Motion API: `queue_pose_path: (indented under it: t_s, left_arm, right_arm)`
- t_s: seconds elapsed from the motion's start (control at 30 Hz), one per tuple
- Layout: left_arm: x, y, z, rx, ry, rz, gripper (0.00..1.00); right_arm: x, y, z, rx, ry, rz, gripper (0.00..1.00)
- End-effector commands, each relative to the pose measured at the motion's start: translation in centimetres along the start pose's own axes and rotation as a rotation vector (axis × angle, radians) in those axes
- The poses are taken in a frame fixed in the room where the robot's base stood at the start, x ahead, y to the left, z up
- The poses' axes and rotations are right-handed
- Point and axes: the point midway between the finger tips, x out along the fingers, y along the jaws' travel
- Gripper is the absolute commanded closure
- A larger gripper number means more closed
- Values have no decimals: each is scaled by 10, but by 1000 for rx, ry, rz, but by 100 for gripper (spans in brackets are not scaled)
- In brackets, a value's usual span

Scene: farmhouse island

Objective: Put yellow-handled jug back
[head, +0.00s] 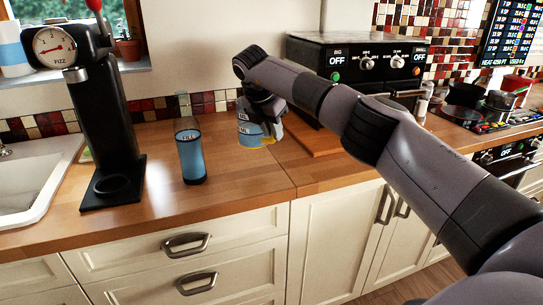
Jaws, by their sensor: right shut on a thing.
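My right gripper (262,112) is at the end of the arm that comes in from the right. It is shut on a blue jug (250,132) with a yellow part showing at its lower right. The jug is at the back of the wooden counter (235,180), near the tiled wall. The gripper covers the jug's upper right side and most of its handle. I cannot tell whether the jug's base touches the counter. My left gripper is not in view.
A black fizz machine (100,130) stands beside the sink (30,180). A black oven (350,62) and a wooden board (312,138) are to the right. The counter front is clear.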

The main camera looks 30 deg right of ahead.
Motion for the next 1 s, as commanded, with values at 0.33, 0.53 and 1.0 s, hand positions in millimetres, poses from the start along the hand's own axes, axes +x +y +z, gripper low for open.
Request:
queue_pose_path:
  t_s: [0.33, 0.53, 1.0]
  left_arm:
    - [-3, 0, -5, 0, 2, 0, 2]
    - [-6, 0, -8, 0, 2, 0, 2]
    - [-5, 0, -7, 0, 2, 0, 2]
  right_arm:
    - [32, -1, -14, 2, -1, 2, 100]
    - [59, -2, -26, 0, 0, 0, 100]
    - [68, -2, -30, 1, 0, 1, 55]
